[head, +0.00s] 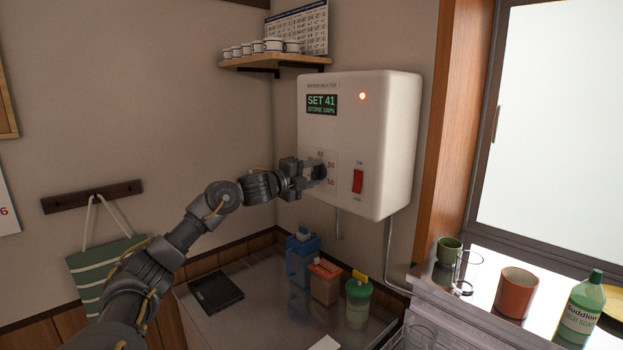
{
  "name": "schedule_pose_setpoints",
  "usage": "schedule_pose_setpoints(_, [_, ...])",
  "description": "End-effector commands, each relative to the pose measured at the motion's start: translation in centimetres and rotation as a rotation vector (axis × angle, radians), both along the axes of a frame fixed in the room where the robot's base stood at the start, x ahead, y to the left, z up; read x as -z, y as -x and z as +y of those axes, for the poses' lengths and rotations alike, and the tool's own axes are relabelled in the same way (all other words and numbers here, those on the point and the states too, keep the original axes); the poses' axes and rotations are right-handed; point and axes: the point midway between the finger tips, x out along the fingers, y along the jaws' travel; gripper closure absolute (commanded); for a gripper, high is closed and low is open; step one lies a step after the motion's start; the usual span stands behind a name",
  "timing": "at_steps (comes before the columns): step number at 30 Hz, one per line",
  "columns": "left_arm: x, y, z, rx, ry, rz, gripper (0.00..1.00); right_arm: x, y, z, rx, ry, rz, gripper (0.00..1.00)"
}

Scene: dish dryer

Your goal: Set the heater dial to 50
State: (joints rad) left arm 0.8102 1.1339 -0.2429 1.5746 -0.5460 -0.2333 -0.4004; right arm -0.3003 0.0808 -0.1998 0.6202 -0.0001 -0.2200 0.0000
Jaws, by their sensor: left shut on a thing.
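The white water heater (385,135) hangs on the wall in the head view. Its green display (321,104) reads "SET 41" and "STORE 100%". An orange-white light (362,96) glows beside the display. A red rocker switch (358,181) sits at the lower right of the panel. My left gripper (316,172) is at the dial on the heater's front, shut on it. The gripper hides most of the dial; parts of its red number marks (331,165) show around it. My right gripper is not in view.
A shelf (275,61) with several mugs is above left of the heater. Cups and a soap bottle (582,308) stand at the right.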

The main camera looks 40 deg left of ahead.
Motion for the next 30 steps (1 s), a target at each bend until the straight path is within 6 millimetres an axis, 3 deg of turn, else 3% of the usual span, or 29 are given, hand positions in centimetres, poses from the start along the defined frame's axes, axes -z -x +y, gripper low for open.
schedule_pose_setpoints(18, [0.0,0.0,0.2,-0.005,-0.573,-0.055,0.77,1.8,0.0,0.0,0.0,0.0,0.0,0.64])
schedule_pose_setpoints(30, [0.0,0.0,0.2,-0.005,-0.845,-0.078,0.77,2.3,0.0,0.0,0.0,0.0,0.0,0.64])
